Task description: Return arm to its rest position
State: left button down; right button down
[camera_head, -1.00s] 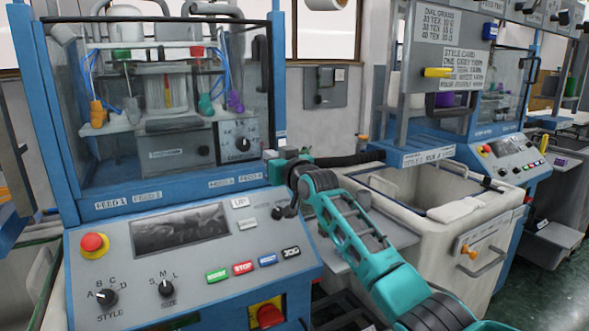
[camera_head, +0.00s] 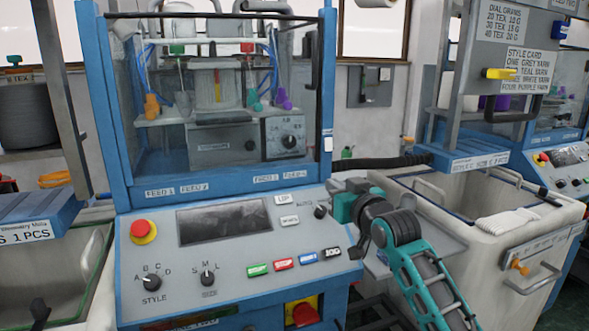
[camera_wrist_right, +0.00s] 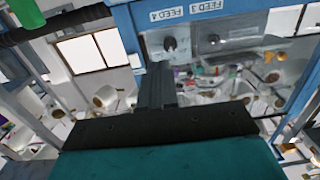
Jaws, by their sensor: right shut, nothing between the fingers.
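My right arm comes in from the lower right in the head view, with teal and black links. My right gripper (camera_head: 345,207) is beside the right edge of the knitting machine's control panel (camera_head: 240,245). It is small and partly turned away there. In the right wrist view the dark fingers (camera_wrist_right: 157,85) are together and empty, in front of the machine frame with upside-down FEED 3 and FEED 4 labels. I cannot tell from these views whether the gripper touches anything. My left gripper is not in view.
The glass-fronted machine housing (camera_head: 215,105) stands behind the panel. A red stop button (camera_head: 143,231) is on the panel's left. An off-white bin (camera_head: 500,260) stands close to the right of my arm. A black hose (camera_head: 385,163) runs behind the arm. Blue-framed stations flank both sides.

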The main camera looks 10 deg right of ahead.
jog(key=s+f+g, duration=0.1)
jog(key=s+f, duration=0.4)
jog(key=f, duration=0.3)
jog(key=s+f+g+h, duration=0.1)
jog(key=s+f, duration=0.3)
jog(key=f, duration=0.3)
jog(key=s+f+g, duration=0.1)
jog(key=s+f, duration=0.4)
jog(key=f, duration=0.3)
jog(key=s+f+g, duration=0.1)
jog(key=s+f, duration=0.3)
jog(key=s, duration=0.3)
jog(key=s+f+g, duration=0.1)
jog(key=s+f, duration=0.3)
jog(key=s, duration=0.3)
jog(key=s+f+g+h, duration=0.1)
jog(key=s+f, duration=0.3)
jog(key=s, duration=0.3)
jog(key=shift+s+d+f, duration=0.15)
jog(key=shift+s+d, duration=0.15)
